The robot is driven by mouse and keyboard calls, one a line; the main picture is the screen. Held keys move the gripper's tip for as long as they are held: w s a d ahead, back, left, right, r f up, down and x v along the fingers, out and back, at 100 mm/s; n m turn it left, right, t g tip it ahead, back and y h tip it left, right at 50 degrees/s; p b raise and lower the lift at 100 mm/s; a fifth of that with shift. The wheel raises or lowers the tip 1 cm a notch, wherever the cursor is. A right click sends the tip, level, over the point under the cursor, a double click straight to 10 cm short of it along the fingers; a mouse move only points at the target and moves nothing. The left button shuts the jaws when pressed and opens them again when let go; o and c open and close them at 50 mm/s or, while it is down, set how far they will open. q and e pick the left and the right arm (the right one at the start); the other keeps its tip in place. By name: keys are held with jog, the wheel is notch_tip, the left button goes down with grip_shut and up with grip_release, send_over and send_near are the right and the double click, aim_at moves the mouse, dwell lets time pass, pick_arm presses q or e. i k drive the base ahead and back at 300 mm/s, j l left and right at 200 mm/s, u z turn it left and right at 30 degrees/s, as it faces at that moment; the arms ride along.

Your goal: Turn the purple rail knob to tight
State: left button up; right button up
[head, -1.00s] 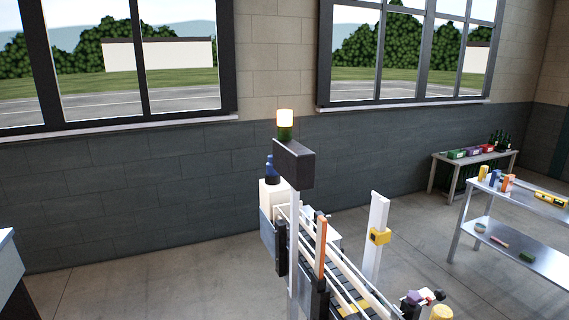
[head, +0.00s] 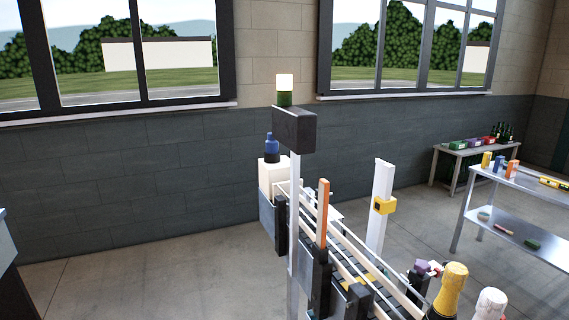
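A small purple knob (head: 422,267) shows low in the head view, right of the conveyor's guide rails (head: 335,235). It is small and partly crowded by dark parts and a gold-topped bottle, so its turn position cannot be read. Neither my left nor my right gripper is in view.
The gold-topped bottle (head: 451,285) and a white-topped bottle (head: 488,304) stand at the near end. A lit stack light (head: 285,90) tops a post by the conveyor. A white post (head: 379,205) stands right of it. A metal shelf table (head: 520,183) stands at right, with open floor between.

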aim_at(421, 267)
jog(key=j+z, duration=0.75)
jog(key=i+l, duration=0.05)
jog(key=l, duration=0.05)
